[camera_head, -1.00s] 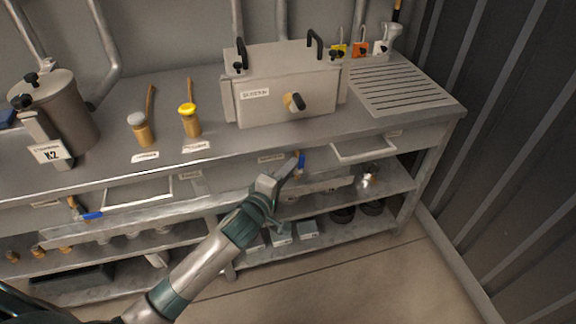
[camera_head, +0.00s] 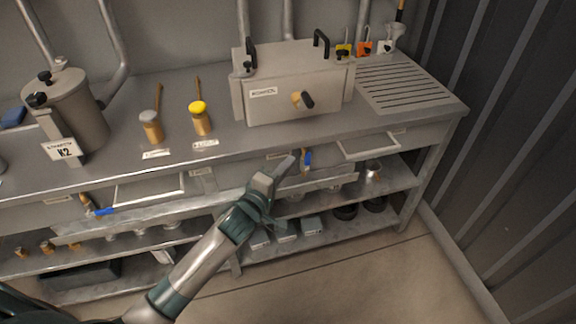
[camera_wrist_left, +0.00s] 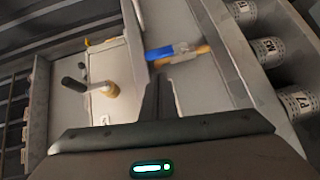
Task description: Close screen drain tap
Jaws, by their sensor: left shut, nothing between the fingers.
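The screen drain tap with a blue handle (camera_head: 307,159) is on the bench front below the screen box (camera_head: 290,90). In the left wrist view its blue handle (camera_wrist_left: 160,53) lies just beyond the fingers, with a brass end beside it. My left gripper (camera_head: 284,166) is shut and empty, its fingers just left of the blue handle. In the left wrist view the gripper fingers (camera_wrist_left: 158,98) appear as one narrow dark shape below the handle. Whether they touch it I cannot tell. My right gripper is not in view.
Another blue-handled tap (camera_head: 100,211) is on the bench front at left. A grey pot (camera_head: 75,115) and two brass mallet-like tools stand on the bench. Shelves with cans are below. The floor (camera_head: 370,275) at front right is clear.

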